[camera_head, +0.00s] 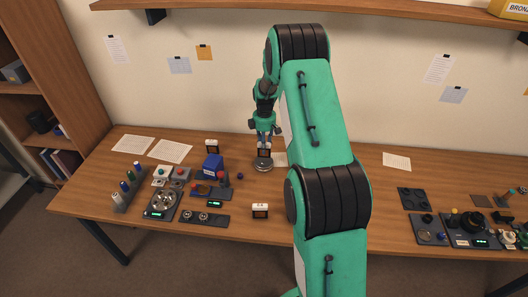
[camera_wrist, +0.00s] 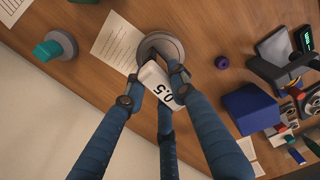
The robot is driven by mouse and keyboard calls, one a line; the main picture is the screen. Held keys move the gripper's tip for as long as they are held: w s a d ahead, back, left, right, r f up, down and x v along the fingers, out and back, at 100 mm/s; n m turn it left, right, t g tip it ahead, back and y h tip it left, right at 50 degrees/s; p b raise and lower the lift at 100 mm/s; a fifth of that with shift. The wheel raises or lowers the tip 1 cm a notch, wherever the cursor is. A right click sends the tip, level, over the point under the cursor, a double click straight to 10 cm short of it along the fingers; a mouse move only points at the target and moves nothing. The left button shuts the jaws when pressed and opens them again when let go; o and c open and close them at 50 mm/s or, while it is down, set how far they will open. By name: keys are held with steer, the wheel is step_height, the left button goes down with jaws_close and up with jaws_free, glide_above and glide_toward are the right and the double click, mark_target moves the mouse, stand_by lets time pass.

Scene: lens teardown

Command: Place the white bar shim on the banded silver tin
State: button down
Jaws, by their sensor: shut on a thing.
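The white bar shim (camera_wrist: 153,75), marked 0.5, is held between the fingertips of my gripper (camera_wrist: 155,86) in the wrist view. My gripper is shut on it, and the fingers cover parts of its sides. The banded silver tin (camera_wrist: 165,40) is a round grey tin right beyond the shim's far end. In the head view the tin (camera_head: 263,166) stands on the table directly below my gripper (camera_head: 264,146). The shim overlaps the tin's edge in the wrist view; I cannot tell whether they touch.
A blue block (camera_head: 213,163) and a small purple knob (camera_head: 240,176) stand left of the tin. A paper sheet (camera_wrist: 116,42) lies beside the tin. A small white-topped dark block (camera_head: 261,211) stands at the front.

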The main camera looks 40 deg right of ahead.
steer(key=shift+w+d, duration=0.2)
steer(key=shift+w, duration=0.2)
steer(key=shift+f+b, duration=0.3)
steer(key=shift+f, duration=1.45)
steer(key=shift+f, duration=0.15)
steer(key=c, duration=1.4)
jaws_free()
steer(key=shift+c, duration=0.2)
step_height(320, 180, up, 12)
steer(key=p, duration=0.1)
